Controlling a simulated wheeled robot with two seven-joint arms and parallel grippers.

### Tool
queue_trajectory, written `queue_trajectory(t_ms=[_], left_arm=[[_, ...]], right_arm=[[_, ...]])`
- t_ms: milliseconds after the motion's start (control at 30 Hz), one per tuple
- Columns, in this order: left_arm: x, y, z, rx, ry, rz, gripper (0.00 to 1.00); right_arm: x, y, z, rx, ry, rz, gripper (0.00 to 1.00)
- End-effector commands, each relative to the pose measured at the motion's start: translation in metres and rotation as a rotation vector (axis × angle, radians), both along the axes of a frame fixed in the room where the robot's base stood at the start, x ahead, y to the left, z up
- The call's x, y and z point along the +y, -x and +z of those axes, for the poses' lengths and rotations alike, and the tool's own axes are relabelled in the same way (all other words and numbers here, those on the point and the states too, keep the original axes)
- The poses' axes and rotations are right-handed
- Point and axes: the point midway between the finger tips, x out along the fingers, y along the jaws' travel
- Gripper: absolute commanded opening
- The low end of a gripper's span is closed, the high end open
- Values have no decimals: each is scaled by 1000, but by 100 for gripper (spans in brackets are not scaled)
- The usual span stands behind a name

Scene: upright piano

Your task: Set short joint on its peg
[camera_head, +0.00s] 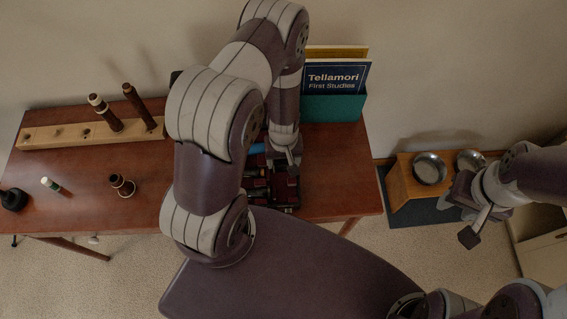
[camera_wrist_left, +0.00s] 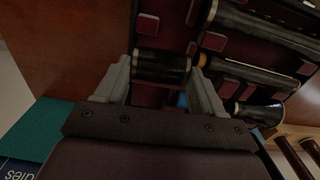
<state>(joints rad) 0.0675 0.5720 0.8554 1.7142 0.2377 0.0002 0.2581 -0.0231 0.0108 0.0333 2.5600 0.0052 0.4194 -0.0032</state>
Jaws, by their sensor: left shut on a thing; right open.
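My left gripper (camera_head: 287,165) is over the open case (camera_head: 284,194) at the right part of the table. In the left wrist view its fingers (camera_wrist_left: 163,78) are shut on a short dark cylinder with a pale ring, the short joint (camera_wrist_left: 160,66). In the head view the joint is too small to make out. The case has a red lining and holds longer dark joints (camera_wrist_left: 270,30). My right gripper (camera_head: 470,225) is open and empty, off to the right.
A dark flared piece (camera_head: 122,185), a white and green stick (camera_head: 55,186) and a black object (camera_head: 14,199) are on the table (camera_head: 85,206). Books (camera_head: 336,78) stand in a teal holder (camera_head: 332,107). Metal bowls (camera_head: 429,168) sit in a wooden stand at right.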

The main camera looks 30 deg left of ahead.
Motion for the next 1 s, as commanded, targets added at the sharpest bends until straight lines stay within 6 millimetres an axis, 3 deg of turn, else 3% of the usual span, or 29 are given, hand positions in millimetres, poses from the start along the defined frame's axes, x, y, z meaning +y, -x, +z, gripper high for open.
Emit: queue_trajectory(t_ms=[100,200,567,667,800,1000], left_arm=[[0,0,32,-1,-1,0,24],[0,0,49,-1,-1,0,24],[0,0,56,0,0,0,24],[0,0,45,0,0,0,24],[0,0,11,1,1,0,24],[0,0,-23,0,0,0,24]], right_arm=[[0,0,13,0,0,0,43],[0,0,19,0,0,0,43],[0,0,20,0,0,0,43],[0,0,13,0,0,0,43],[0,0,0,0,0,0,43],[0,0,-7,0,0,0,43]])
